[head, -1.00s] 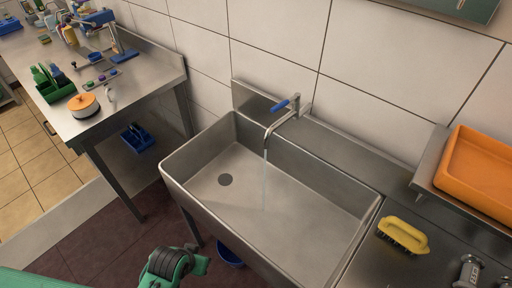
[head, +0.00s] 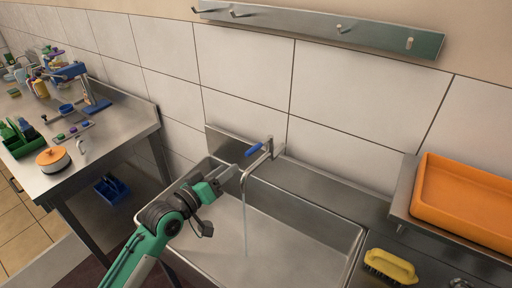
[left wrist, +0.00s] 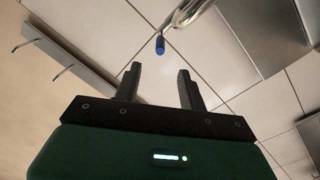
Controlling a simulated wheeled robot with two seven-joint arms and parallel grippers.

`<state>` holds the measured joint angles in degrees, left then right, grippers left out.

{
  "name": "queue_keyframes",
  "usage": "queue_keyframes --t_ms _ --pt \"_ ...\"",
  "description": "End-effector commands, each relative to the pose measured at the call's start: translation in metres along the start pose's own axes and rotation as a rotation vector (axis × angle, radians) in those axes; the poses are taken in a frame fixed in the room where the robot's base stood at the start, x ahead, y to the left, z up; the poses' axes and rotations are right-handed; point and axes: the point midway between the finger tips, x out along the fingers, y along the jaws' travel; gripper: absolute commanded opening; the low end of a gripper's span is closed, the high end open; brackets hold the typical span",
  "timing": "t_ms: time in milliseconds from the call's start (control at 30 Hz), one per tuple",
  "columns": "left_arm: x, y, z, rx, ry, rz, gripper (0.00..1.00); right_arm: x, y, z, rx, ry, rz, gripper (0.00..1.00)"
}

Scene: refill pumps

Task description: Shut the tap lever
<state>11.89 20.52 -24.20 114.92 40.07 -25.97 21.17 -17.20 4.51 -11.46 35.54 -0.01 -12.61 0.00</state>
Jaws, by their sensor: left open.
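The tap (head: 262,163) stands at the back of the steel sink, and a thin stream of water (head: 245,228) runs from its spout. Its blue lever (head: 254,150) points left and toward me. In the left wrist view the blue lever tip (left wrist: 160,46) shows beyond the fingers, with the pale metal of the tap beside it. My left gripper (head: 227,173) is just left of the tap, below the lever. Its two fingers (left wrist: 160,82) are apart with nothing between them. My right gripper is in neither view.
The sink basin (head: 300,240) lies below my left arm. A yellow brush (head: 390,267) and an orange tray (head: 465,205) are at the right. A hook rail (head: 320,30) hangs on the wall above. A side table (head: 105,140) with bottles stands left.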

Motion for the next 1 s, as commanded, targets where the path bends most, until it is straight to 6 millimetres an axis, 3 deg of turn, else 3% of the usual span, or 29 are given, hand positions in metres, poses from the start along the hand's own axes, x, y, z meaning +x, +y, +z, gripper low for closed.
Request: queue_keyframes --t_ms 167,600,800,1000 --pt "0.022 0.002 -0.003 -0.004 0.001 0.000 0.41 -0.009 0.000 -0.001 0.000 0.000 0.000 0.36" --pt "0.104 0.002 -0.002 0.000 -0.002 -0.001 0.41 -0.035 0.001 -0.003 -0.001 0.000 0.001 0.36" --pt "0.127 0.001 0.000 0.000 -0.002 -0.001 0.41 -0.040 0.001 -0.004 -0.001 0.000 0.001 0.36" --pt "0.135 0.000 0.000 0.000 -0.001 -0.001 0.41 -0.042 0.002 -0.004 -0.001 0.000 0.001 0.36"
